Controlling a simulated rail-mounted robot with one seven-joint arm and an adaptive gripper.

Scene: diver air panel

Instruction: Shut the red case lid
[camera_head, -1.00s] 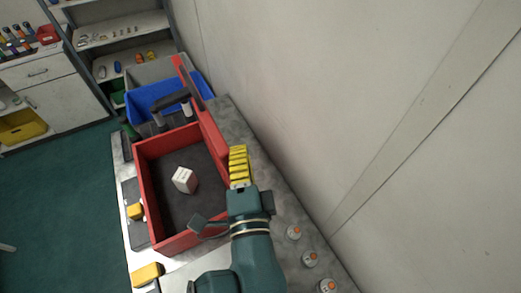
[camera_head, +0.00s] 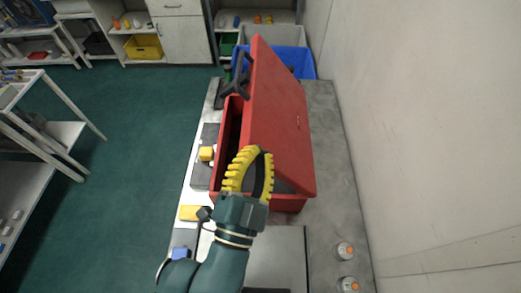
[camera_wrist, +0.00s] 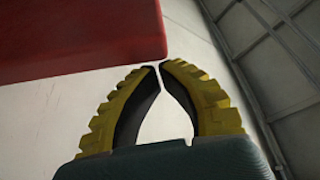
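The red case (camera_head: 289,204) stands on the bench with its red lid (camera_head: 280,115) tilted part way over it. The lid is hinged on the right, and a dark opening shows along the case's left side. A black handle (camera_head: 237,75) sticks out from the lid's far left edge. My gripper (camera_head: 257,151), with yellow ridged fingers, is at the near left edge of the lid. In the wrist view its fingertips (camera_wrist: 159,65) come together with nothing between them, and the red lid (camera_wrist: 80,35) fills the upper left. I cannot tell whether the fingers touch the lid. The case's inside is mostly hidden.
A blue bin (camera_head: 300,61) and a grey bin (camera_head: 277,36) stand behind the case. A wall (camera_head: 440,120) runs along the right. Small round fittings (camera_head: 345,251) sit at the near right of the bench.

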